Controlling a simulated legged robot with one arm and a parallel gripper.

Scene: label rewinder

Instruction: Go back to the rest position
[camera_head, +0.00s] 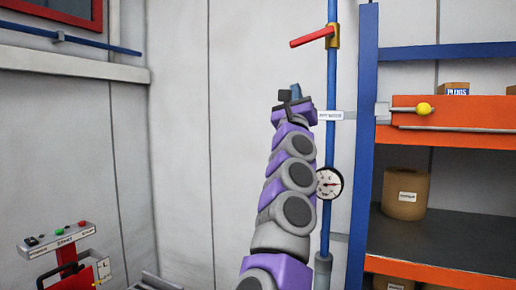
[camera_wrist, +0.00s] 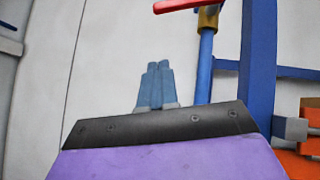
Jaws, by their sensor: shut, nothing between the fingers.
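My gripper (camera_head: 295,92) is at the top of my raised purple and grey arm, in the middle of the head view. In the wrist view its two blue fingers (camera_wrist: 154,84) stand side by side and touch, with nothing between them. Behind them is the plain pale wall. In the head view the gripper is just left of the blue vertical pipe and below the red valve handle; it appears apart from both.
The blue pipe (camera_head: 331,75) carries a red valve handle (camera_head: 311,37) and a pressure gauge (camera_head: 329,184). An orange and blue shelf (camera_head: 440,240) with a brown roll (camera_head: 405,194) stands at right. A control panel (camera_head: 60,240) is at lower left. Bare wall (camera_head: 180,130) lies left of the arm.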

